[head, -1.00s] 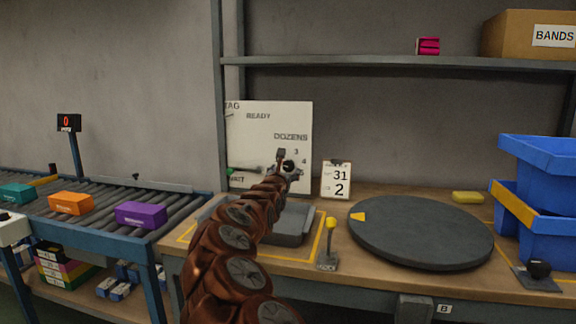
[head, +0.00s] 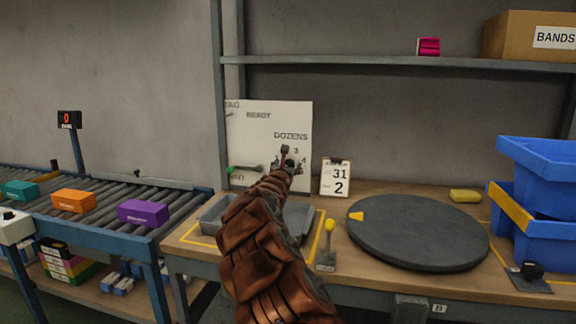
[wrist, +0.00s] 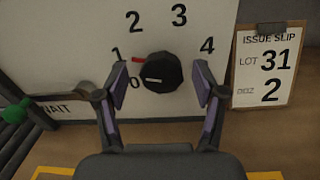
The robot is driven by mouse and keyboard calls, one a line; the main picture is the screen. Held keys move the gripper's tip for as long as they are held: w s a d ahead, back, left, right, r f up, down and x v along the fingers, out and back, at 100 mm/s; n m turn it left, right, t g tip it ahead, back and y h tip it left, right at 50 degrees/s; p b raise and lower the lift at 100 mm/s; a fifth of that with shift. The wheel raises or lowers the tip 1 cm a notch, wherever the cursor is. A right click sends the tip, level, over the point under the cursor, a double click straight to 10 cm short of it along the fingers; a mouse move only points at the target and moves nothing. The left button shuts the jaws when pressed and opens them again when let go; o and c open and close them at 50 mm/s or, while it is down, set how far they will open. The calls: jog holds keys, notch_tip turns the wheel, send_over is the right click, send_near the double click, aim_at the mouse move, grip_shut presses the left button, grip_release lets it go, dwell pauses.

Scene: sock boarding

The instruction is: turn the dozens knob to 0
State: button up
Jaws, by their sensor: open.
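The black dozens knob (wrist: 160,72) is on a white panel (head: 262,138), under the word DOZENS. In the wrist view the numbers 0 to 4 curve around it. Its red pointer (wrist: 139,60) sits at its upper left, toward the 1. The 0 is just below that, partly behind my left finger. A short white line marks the knob's face. My gripper (wrist: 160,78) is open, with one finger on each side of the knob and gaps between. In the head view my gripper (head: 287,160) mostly hides the knob.
An issue slip (wrist: 265,65) reading LOT 31, DOZ 2 stands right of the panel. A green-tipped lever (wrist: 14,112) is at the left. Below are a grey tray (head: 212,214), a yellow-topped lever (head: 329,240) and a round turntable (head: 420,232).

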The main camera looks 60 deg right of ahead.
jog(key=shift+d, duration=0.2)
jog(key=c, duration=1.2)
